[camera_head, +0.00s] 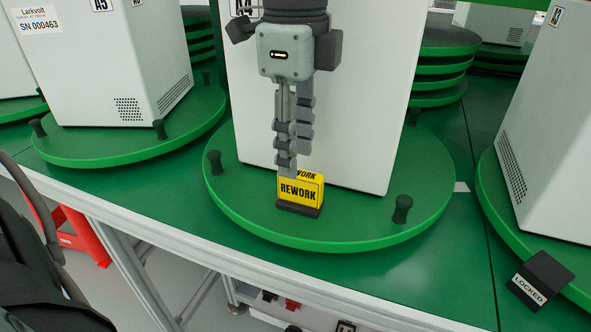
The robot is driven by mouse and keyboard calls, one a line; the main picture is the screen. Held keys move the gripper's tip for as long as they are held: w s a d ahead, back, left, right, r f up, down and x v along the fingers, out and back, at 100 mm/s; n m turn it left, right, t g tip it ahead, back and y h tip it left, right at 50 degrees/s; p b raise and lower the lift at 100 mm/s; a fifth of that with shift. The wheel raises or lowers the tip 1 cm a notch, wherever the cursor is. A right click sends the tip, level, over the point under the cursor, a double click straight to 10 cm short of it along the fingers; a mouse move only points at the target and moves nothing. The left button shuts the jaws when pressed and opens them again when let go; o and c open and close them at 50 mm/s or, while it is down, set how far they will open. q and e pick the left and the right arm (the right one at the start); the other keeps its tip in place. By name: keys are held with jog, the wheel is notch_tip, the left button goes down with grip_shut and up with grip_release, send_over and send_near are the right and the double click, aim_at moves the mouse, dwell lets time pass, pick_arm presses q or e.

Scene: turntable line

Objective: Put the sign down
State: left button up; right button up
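The yellow sign (299,191) reading REWORK stands upright on its dark base. It is on the front part of the middle green turntable (243,210), in front of a tall white unit (362,115). My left gripper (296,164) points down from above at the sign's top. Its two fingers look apart, one nearer and lower, one farther back. The near fingertip covers part of the sign's top; whether it touches is not clear. My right gripper is not in view.
Dark pegs stand on the turntable, one at the right (402,208) and one at the left (214,162). A black LOCKED block (541,280) sits on the right turntable's edge. White units stand on the left and right turntables. The pale table edge (200,238) runs along the front.

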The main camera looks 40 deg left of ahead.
pick_arm(q)
notch_tip(320, 180, up, 6)
jog(key=shift+r, duration=0.25)
dwell(2.5)
